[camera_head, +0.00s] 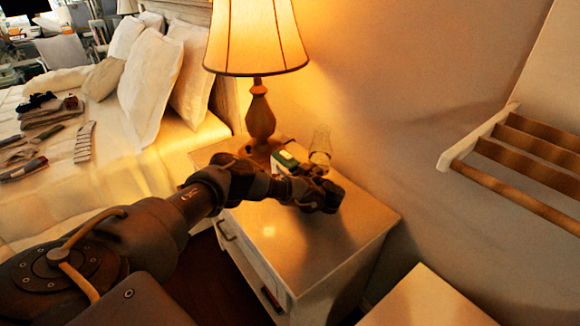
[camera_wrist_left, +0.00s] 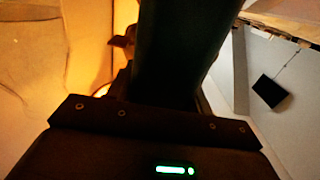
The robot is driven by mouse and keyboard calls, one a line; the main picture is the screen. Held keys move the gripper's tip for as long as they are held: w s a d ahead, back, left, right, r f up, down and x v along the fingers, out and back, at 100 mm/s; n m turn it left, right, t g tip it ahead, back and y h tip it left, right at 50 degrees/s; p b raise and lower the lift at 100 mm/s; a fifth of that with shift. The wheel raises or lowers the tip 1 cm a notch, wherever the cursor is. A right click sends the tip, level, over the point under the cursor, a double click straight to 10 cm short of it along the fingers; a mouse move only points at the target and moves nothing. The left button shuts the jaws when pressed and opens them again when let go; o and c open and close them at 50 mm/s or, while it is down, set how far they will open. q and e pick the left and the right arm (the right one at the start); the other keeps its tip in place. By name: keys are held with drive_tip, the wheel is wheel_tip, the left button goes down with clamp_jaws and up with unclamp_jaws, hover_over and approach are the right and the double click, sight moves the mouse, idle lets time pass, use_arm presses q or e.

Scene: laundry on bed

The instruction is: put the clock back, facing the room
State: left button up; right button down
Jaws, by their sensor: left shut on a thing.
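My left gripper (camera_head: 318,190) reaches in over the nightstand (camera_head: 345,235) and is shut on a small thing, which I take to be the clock. The gripper's dark parts mostly hide it, and no clock face shows, so I cannot tell which way it faces. In the left wrist view a dark shape (camera_wrist_left: 180,50) fills the upper middle; I cannot tell whether it is the held thing or part of my gripper. A small green and white thing (camera_head: 286,159) shows just behind the gripper. My right gripper is not in view.
A lit lamp (camera_head: 259,115) stands at the nightstand's back, close to my gripper. A clear glass-like thing (camera_head: 321,145) stands near the wall. The nightstand's front and right top are clear. The bed (camera_head: 115,165) with folded clothes (camera_head: 50,112) lies left; a wooden rack (camera_head: 520,150) is at right.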

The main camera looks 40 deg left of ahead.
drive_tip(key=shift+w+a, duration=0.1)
use_arm(q)
drive_tip(key=o, duration=1.4)
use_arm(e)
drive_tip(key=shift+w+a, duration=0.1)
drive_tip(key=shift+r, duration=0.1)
use_arm(q)
drive_tip(key=shift+d, duration=0.15)
drive_tip(key=v, duration=0.2)
drive_tip(key=shift+s+d+r, duration=0.1)
drive_tip(key=shift+d, duration=0.2)
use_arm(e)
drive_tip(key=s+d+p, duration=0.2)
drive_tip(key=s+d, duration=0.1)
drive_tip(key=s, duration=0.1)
use_arm(q)
drive_tip(key=p+v, duration=0.6)
drive_tip(key=v, duration=0.3)
drive_tip(key=shift+d+p, duration=0.1)
drive_tip(key=shift+p, duration=0.25)
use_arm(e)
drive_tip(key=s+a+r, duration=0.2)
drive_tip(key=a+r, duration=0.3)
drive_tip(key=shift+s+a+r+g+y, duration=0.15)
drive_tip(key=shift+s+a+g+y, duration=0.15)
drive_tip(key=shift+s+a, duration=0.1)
